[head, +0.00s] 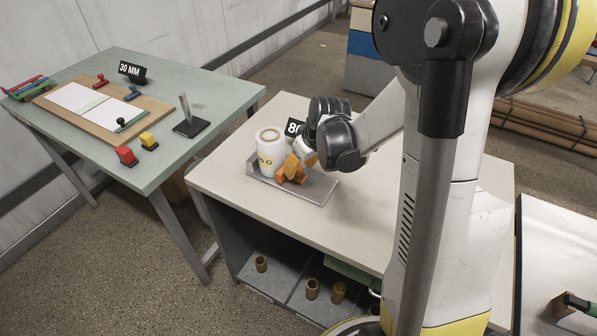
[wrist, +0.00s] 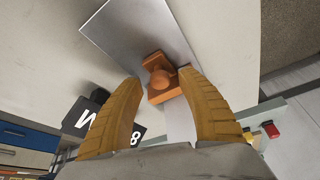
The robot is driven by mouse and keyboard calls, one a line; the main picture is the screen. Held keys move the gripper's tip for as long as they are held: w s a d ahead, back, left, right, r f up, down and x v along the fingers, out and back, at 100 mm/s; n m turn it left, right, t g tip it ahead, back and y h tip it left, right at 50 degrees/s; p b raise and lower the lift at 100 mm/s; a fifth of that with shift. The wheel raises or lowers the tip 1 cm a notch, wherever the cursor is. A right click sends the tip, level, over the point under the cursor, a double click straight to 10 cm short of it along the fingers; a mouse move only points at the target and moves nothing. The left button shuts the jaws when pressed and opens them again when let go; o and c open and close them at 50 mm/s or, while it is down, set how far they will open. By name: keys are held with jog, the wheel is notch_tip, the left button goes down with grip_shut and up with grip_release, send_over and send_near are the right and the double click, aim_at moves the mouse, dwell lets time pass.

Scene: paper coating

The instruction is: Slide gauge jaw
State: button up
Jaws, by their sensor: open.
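The orange gauge jaw (head: 297,177) with a round knob sits on a grey metal gauge plate (head: 318,189) on the light table. In the wrist view the jaw (wrist: 163,94) lies on the plate (wrist: 125,32), at and just beyond my fingertips. My gripper (head: 298,162) is open, with its yellow fingers (wrist: 158,80) on either side of the jaw's line. I cannot tell if they touch it. A white roll (head: 270,150) stands upright on the plate, left of the jaw.
A black number sign (head: 294,127), partly hidden by my gripper, stands behind the plate. A green table (head: 190,85) at left holds a board (head: 150,107), a metal post (head: 188,115) and red and yellow blocks (head: 126,155). The table's front right top (head: 400,215) is bare.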

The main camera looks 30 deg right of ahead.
jog(key=shift+w+f, duration=0.1)
jog(key=shift+f, duration=0.25)
grip_shut()
jog(key=shift+s+d, duration=0.55)
jog(key=shift+s, duration=0.4)
jog(key=shift+s+d, duration=0.55)
jog(key=shift+s, duration=0.35)
